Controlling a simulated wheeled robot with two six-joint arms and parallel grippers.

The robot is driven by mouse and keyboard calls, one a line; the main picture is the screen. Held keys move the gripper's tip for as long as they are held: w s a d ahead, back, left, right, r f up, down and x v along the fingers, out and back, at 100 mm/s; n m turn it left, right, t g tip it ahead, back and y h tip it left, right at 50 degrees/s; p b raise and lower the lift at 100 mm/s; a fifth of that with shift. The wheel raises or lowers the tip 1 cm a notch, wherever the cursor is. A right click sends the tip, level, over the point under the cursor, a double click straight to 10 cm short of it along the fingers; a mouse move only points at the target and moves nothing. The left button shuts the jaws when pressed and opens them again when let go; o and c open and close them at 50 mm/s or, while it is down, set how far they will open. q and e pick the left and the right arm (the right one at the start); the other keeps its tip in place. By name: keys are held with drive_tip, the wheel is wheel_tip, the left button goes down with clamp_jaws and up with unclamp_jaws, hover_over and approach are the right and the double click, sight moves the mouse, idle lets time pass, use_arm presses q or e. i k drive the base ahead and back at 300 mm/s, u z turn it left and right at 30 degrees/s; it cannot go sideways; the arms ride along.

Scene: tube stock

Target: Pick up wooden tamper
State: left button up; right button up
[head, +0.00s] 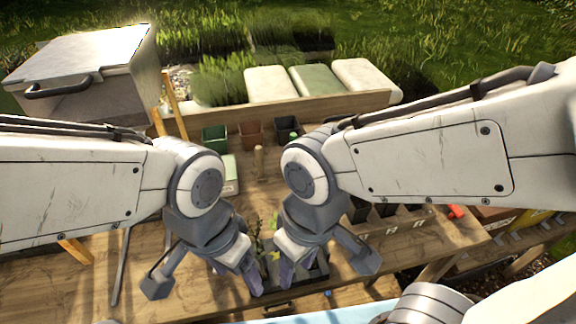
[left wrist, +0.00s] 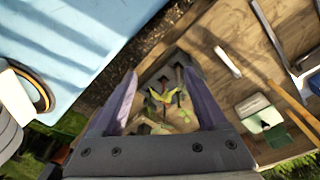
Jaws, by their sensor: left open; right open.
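A short wooden cylinder that looks like the wooden tamper (head: 258,161) stands upright on the wooden bench, in front of the small pots in the head view. I cannot make it out in the left wrist view. My left gripper (head: 238,277) is open and empty, low at the bench's near side, well nearer to me than the tamper. Its fingers (left wrist: 160,75) spread on either side of a seedling tray in the left wrist view. My right gripper (head: 303,272) is open just to the right, over the same tray, also apart from the tamper.
A dark tray with green seedlings (head: 262,243) lies around the grippers. Green, brown and black pots (head: 250,132) stand behind the tamper. A metal box (head: 85,75) is back left; pale sacks (head: 270,84) lie behind. A numbered rack (head: 405,222) stands right.

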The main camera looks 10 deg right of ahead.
sight(261, 176)
drive_tip(key=z, duration=2)
drive_tip(key=i, duration=0.95)
drive_tip(key=u, duration=2.85)
drive_tip(key=i, duration=0.5)
drive_tip(key=u, duration=0.1)
